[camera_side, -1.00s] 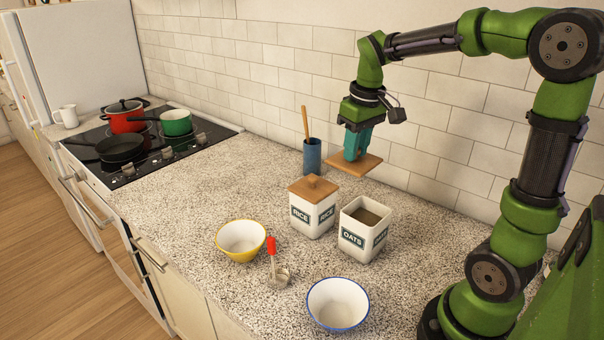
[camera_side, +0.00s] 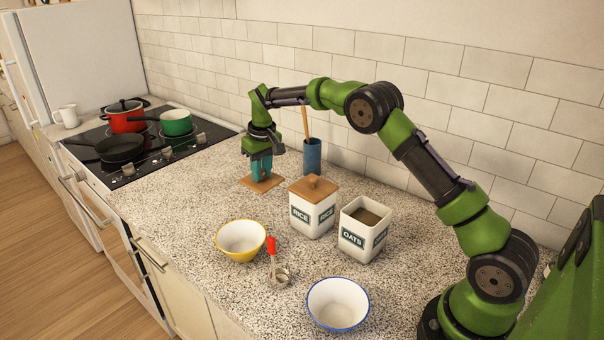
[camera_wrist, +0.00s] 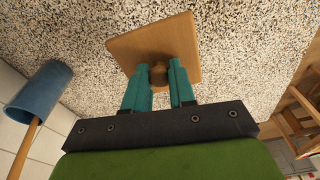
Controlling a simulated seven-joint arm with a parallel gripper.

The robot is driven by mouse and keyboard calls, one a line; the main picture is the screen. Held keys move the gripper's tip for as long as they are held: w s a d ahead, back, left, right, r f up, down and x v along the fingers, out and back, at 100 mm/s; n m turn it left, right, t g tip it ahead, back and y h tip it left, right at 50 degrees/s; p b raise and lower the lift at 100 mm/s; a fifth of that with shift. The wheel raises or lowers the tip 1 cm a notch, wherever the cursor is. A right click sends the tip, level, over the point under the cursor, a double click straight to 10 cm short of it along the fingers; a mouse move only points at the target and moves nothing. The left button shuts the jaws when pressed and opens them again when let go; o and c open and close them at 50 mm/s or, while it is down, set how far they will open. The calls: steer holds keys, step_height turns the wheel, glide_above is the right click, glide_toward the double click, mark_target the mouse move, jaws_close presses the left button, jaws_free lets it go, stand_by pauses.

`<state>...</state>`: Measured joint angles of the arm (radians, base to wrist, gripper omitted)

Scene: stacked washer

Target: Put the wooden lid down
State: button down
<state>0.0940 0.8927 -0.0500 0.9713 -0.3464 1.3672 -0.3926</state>
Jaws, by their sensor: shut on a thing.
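The wooden lid (camera_side: 262,184) is a flat square board with a round knob. It is at or just above the countertop, left of the rice canister; I cannot tell if it touches. My gripper (camera_side: 261,176) points down over it, with its teal fingers shut on the knob. In the wrist view the lid (camera_wrist: 170,45) lies flat beyond my gripper (camera_wrist: 160,78), the knob between the fingertips. The oats canister (camera_side: 364,227) is open at the top, with its contents showing. The rice canister (camera_side: 312,212) has its own wooden lid on.
A blue utensil holder (camera_side: 312,158) with a wooden handle stands close behind and right of the lid. A yellow bowl (camera_side: 241,241), a red-handled scoop (camera_side: 272,248) and a white bowl (camera_side: 338,304) lie in front. The stove (camera_side: 150,150) is left; counter between is clear.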

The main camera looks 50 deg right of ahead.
step_height(320, 180, down, 8)
steer(key=shift+f, duration=0.15)
stand_by(0.4)
steer(key=shift+f, duration=0.2)
steer(key=c, duration=0.9)
jaws_free()
steer(key=shift+c, duration=0.2)
